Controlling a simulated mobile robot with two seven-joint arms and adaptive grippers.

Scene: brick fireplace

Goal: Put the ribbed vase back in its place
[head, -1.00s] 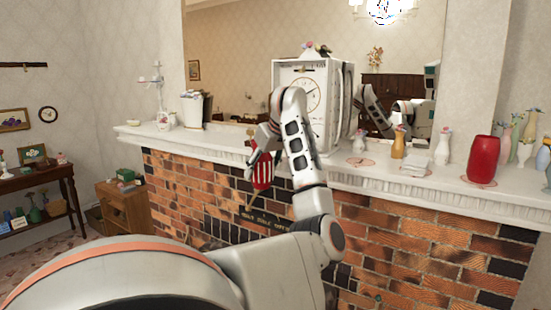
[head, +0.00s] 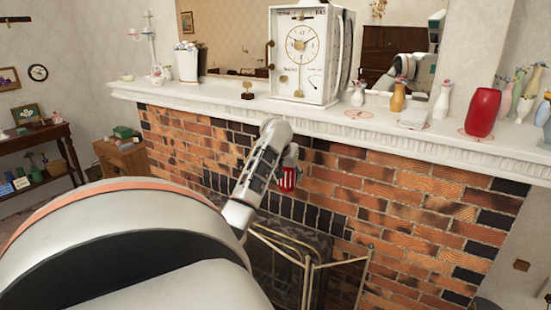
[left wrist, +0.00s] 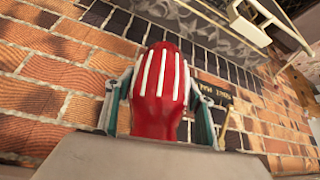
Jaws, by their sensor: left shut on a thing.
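The ribbed vase, red with white ribs (head: 287,179), is held by my left gripper (head: 290,160) in front of the brickwork, below the mantel shelf's edge. In the left wrist view the vase (left wrist: 160,85) sits between the two fingers, which close on its sides. The white mantel shelf (head: 330,120) runs above it. A bare pinkish ring mark (head: 358,114) shows on the shelf to the right of the clock. Another ring mark lies under a plain red vase (head: 483,112). My right gripper is not in view.
A large white clock (head: 300,55) stands on the shelf. A brass fire screen (head: 308,262) stands below, before the fireplace. The wall mirror is behind the shelf.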

